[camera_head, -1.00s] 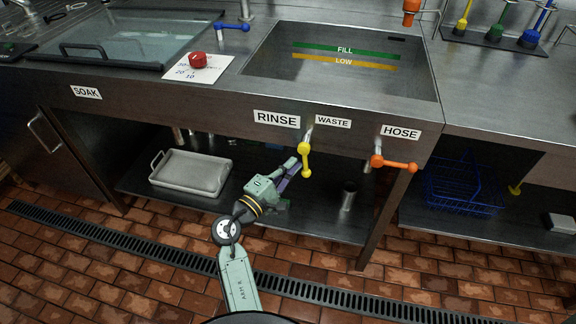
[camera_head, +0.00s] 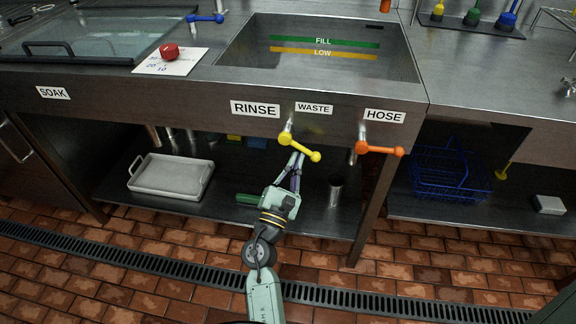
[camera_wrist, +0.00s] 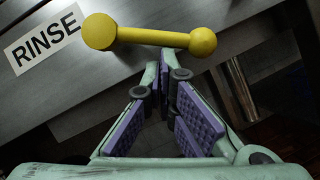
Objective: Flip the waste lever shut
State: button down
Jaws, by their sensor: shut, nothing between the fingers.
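The yellow waste lever (camera_head: 300,148) is on the sink front below the WASTE label (camera_head: 314,108). Its handle slants from the upper left down to the right, nearer sideways than upright. My gripper (camera_head: 297,158) is shut and empty, with its fingertips just under the lever's handle. In the wrist view the lever (camera_wrist: 155,37) lies across the top of the picture, and the fingertips of my gripper (camera_wrist: 168,58) are at its underside near the right end. They look to be touching it or very close; I cannot tell which.
The orange hose lever (camera_head: 378,149) sticks out sideways just right of the waste lever. The RINSE label (camera_head: 255,109) is to the left. Below, the shelf holds a grey tray (camera_head: 170,178) and a metal cup (camera_head: 335,191). A blue basket (camera_head: 450,178) stands further right.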

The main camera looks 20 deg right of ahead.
aim_at(307, 154)
jog(key=n+t+y, duration=0.1)
jog(key=n, duration=0.1)
jog(key=s+d+r+n+t+b, duration=0.1)
jog(key=n, duration=0.1)
jog(key=d+r+n+t+y, duration=0.1)
jog(key=n, duration=0.1)
jog(key=shift+s+d+r+n+y, duration=0.1)
jog(key=shift+s+n+y, duration=0.2)
jog(key=shift+n, duration=0.1)
dwell(0.7)
